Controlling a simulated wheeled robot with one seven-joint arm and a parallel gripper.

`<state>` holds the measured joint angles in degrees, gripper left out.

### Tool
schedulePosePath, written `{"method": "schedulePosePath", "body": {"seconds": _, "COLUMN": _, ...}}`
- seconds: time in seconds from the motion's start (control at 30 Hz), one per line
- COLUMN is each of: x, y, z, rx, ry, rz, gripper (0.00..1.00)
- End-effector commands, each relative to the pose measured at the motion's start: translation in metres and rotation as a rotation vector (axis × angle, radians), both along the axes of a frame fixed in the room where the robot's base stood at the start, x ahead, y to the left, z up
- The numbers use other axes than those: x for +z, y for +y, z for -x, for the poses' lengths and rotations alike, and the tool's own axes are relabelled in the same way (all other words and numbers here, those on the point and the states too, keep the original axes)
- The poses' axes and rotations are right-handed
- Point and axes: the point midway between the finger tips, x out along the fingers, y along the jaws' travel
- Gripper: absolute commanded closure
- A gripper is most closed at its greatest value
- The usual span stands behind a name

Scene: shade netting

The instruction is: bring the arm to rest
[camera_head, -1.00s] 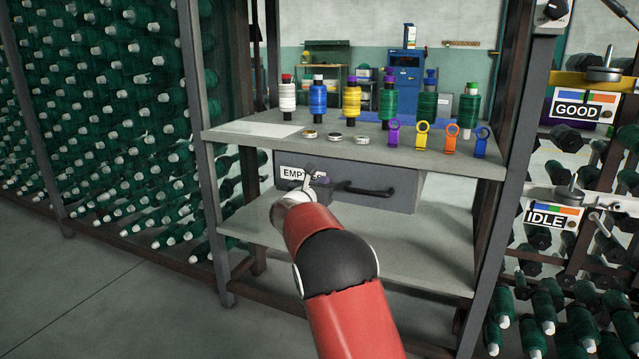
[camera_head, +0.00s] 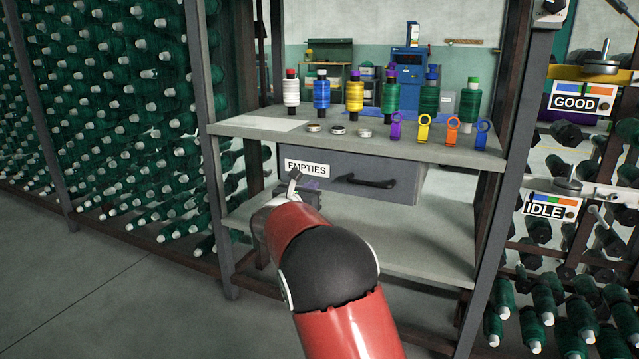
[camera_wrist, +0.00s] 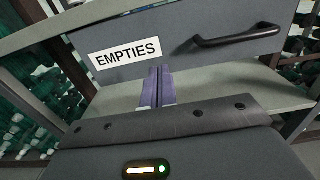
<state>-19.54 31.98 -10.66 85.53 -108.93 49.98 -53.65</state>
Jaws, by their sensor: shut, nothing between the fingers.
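My gripper (camera_head: 296,180) is in front of the grey drawer (camera_head: 332,178) labelled EMPTIES, low and to the left of its black handle (camera_head: 370,182). In the wrist view my gripper's fingers (camera_wrist: 157,86) are together, with nothing between them, just below the EMPTIES label (camera_wrist: 128,52). The fingers are apart from the handle (camera_wrist: 235,36), which is up and to the right. The drawer looks closed under the tabletop. My red and black arm reaches up from the bottom of the head view.
The grey tabletop (camera_head: 265,124) holds several thread spools, coloured ring-topped clips and small round tins. A lower shelf (camera_head: 420,240) is bare. Uprights stand at both sides of the bench. Racks of green bobbins (camera_head: 120,130) stand at left, with GOOD (camera_head: 583,103) and IDLE (camera_head: 548,210) signs at right.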

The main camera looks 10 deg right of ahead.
Motion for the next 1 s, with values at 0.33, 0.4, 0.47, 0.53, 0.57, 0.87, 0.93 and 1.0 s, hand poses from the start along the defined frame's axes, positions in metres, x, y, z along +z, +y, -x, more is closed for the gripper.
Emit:
{"method": "schedulePosePath", "body": {"seconds": 0.33, "x": 0.003, "y": 0.019, "z": 0.036, "rx": -0.011, "ry": -0.005, "rz": -0.024, "gripper": 1.0}}
{"method": "schedulePosePath", "body": {"seconds": 0.4, "x": 0.008, "y": 0.006, "z": 0.049, "rx": -0.044, "ry": -0.018, "rz": -0.092, "gripper": 1.0}}
{"method": "schedulePosePath", "body": {"seconds": 0.47, "x": 0.015, "y": -0.011, "z": 0.067, "rx": -0.092, "ry": -0.039, "rz": -0.197, "gripper": 1.0}}
{"method": "schedulePosePath", "body": {"seconds": 0.53, "x": 0.023, "y": -0.035, "z": 0.099, "rx": -0.17, "ry": -0.077, "rz": -0.366, "gripper": 1.0}}
{"method": "schedulePosePath", "body": {"seconds": 0.57, "x": 0.025, "y": -0.045, "z": 0.115, "rx": -0.211, "ry": -0.098, "rz": -0.451, "gripper": 1.0}}
{"method": "schedulePosePath", "body": {"seconds": 0.87, "x": 0.016, "y": -0.086, "z": 0.294, "rx": -0.657, "ry": -0.36, "rz": -1.305, "gripper": 1.0}}
{"method": "schedulePosePath", "body": {"seconds": 0.93, "x": 0.01, "y": -0.08, "z": 0.334, "rx": -0.767, "ry": -0.428, "rz": -1.488, "gripper": 1.0}}
{"method": "schedulePosePath", "body": {"seconds": 1.0, "x": 0.004, "y": -0.069, "z": 0.371, "rx": -0.88, "ry": -0.497, "rz": -1.668, "gripper": 1.0}}
